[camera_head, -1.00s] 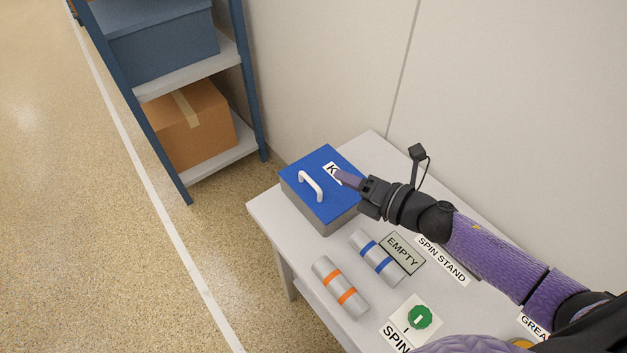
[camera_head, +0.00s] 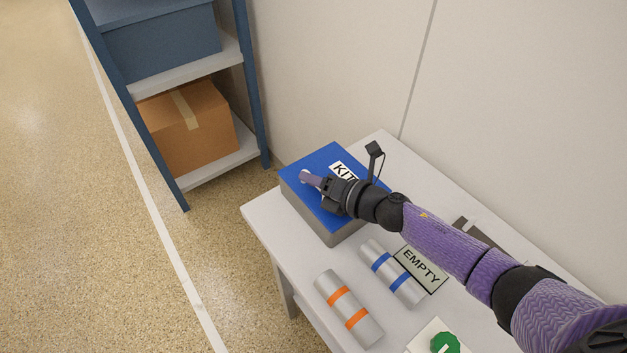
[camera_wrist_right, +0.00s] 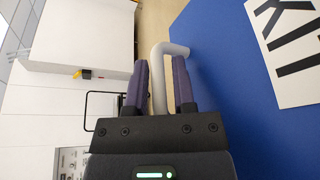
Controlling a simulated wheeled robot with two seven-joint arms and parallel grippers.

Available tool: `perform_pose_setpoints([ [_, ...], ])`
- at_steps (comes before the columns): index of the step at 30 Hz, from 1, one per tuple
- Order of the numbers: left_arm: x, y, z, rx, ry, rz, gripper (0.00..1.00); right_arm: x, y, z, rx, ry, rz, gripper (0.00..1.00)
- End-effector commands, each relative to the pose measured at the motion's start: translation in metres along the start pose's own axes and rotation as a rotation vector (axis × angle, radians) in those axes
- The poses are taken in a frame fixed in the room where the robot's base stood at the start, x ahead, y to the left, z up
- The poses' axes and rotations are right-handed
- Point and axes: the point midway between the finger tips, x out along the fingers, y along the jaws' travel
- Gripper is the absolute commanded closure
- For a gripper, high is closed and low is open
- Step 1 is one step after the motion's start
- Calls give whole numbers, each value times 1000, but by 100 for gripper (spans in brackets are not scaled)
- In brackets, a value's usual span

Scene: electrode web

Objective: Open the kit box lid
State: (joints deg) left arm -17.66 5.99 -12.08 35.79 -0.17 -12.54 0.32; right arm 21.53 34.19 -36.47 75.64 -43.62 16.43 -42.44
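The kit box (camera_head: 336,235) is grey with a blue lid (camera_head: 328,160) marked KIT, and the lid lies shut on it. My right gripper (camera_head: 308,179) is over the lid at its white handle (camera_head: 303,175), which is mostly hidden behind the fingers in the head view. In the right wrist view the handle (camera_wrist_right: 158,80) runs between the two fingers of my right gripper (camera_wrist_right: 160,66). The fingers are apart with gaps beside the bar, so the gripper is open around it. My left gripper is not in view.
Near the box on the white table (camera_head: 290,248) lie a blue-banded roll (camera_head: 391,273), an orange-banded roll (camera_head: 348,308) and an EMPTY label (camera_head: 420,268). A green knob (camera_head: 444,343) is at the bottom edge. A blue-framed shelf (camera_head: 255,85) stands behind; a wall is to the right.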

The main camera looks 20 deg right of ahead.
Motion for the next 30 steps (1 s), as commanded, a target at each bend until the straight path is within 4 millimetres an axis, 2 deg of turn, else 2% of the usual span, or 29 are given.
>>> perform_pose_setpoints([
  [7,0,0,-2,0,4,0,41,1,0,0,0,0,0,68],
  [9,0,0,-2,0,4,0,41,1,0,0,0,0,0,83],
  [12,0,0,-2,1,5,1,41,1,0,0,1,0,1,100],
  [30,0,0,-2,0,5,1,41,1,0,0,2,1,0,100],
])
